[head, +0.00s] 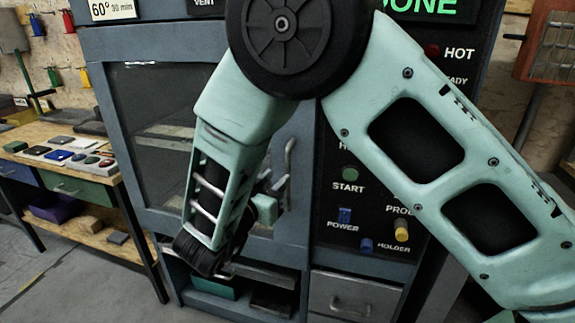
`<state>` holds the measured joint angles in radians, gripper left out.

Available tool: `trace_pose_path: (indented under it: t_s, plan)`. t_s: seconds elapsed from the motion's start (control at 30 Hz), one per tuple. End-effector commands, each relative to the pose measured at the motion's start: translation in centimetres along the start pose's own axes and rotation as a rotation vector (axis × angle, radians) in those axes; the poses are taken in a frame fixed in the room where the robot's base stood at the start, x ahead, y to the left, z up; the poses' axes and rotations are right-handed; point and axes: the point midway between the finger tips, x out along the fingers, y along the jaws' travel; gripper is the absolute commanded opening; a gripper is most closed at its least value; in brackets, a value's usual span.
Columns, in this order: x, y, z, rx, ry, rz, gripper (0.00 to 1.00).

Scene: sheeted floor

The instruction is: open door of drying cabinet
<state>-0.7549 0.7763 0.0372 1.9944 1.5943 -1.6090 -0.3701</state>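The drying cabinet (152,30) is a blue-grey unit straight ahead in the head view. Its door (185,221) has a large dark glass window (150,105) and appears closed. A metal bar handle (289,160) stands upright at the door's right side. My gripper (268,182) is close to the handle, on its left. It is small and partly hidden behind my mint arm, so I cannot tell whether it touches the handle or whether its fingers are open. My arm also covers part of the door and the control panel.
A control panel (335,215) with a green START button (350,173) is right of the door. An open shelf (215,300) and a grey drawer (355,292) are below. A wooden workbench (35,140) stands left, with bare floor (85,290) in front.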

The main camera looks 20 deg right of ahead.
Motion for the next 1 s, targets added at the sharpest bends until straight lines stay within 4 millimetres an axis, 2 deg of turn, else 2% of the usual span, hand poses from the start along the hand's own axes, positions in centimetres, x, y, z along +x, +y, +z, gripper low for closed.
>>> trace_pose_path:
  t_s: [0.1, 0.3, 0.5, 0.77, 0.9, 1.0]
  plan:
    - [2.5, 0.1, -0.1, -0.002, 0.0, 0.004, 0.3]
    - [5.4, 0.0, -0.1, -0.001, 0.0, 0.002, 0.3]
    - [6.7, 0.0, 0.0, 0.0, 0.0, 0.0, 0.3]
    - [6.8, 0.0, 0.0, 0.0, 0.0, -0.001, 0.3]
    - [6.7, 0.0, 0.0, 0.0, -0.001, 0.0, 0.0]
    - [6.7, 0.0, 0.0, 0.0, -0.001, 0.0, 0.0]
